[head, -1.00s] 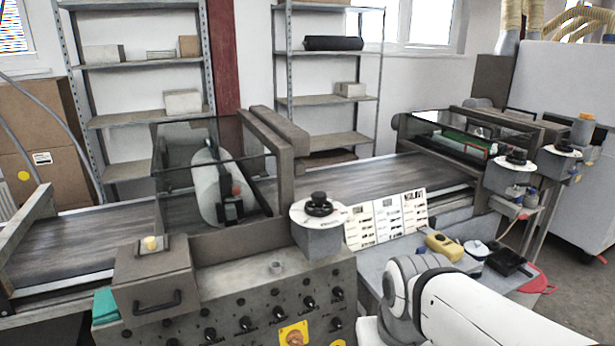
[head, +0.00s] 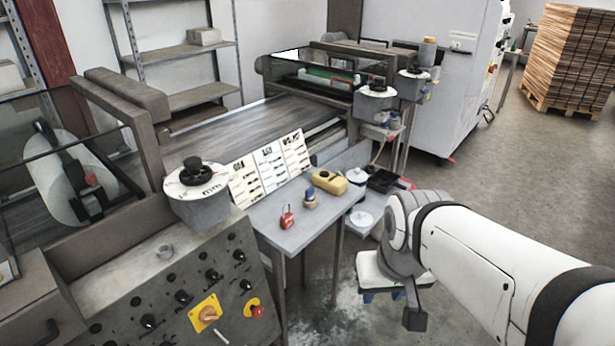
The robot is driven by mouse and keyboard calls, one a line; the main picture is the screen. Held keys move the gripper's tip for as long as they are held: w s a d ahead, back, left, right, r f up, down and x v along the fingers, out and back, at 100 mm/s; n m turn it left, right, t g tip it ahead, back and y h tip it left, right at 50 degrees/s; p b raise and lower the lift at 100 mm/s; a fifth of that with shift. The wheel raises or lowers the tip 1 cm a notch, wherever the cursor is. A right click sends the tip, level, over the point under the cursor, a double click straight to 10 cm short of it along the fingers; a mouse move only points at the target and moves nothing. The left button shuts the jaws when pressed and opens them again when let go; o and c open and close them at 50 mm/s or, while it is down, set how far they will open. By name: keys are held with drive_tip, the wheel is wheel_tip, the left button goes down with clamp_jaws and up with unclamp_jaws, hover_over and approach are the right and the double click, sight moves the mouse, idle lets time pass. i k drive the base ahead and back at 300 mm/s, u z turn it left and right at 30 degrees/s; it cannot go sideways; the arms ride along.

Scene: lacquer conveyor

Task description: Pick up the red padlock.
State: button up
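The red padlock (head: 287,218) is small and stands on the grey side table (head: 266,217), near the table's front left part, in front of the printed cards. My arm comes in from the lower right of the head view. My gripper (head: 414,318) hangs at the arm's end, low and to the right of the table, apart from the padlock. Its fingers are too small and partly hidden to tell whether they are open.
A blue-capped bottle (head: 310,200), a yellow container (head: 330,182), a white round object (head: 361,219) and a black tray (head: 383,181) are right of the padlock. Printed cards (head: 270,165) lean behind it. The control panel (head: 190,285) stands left of the table. Open floor lies to the right.

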sight(286, 220)
drive_tip(key=z, duration=1.1)
drive_tip(key=k, duration=0.65)
drive_tip(key=u, duration=0.8)
drive_tip(key=i, duration=1)
drive_tip(key=u, duration=0.1)
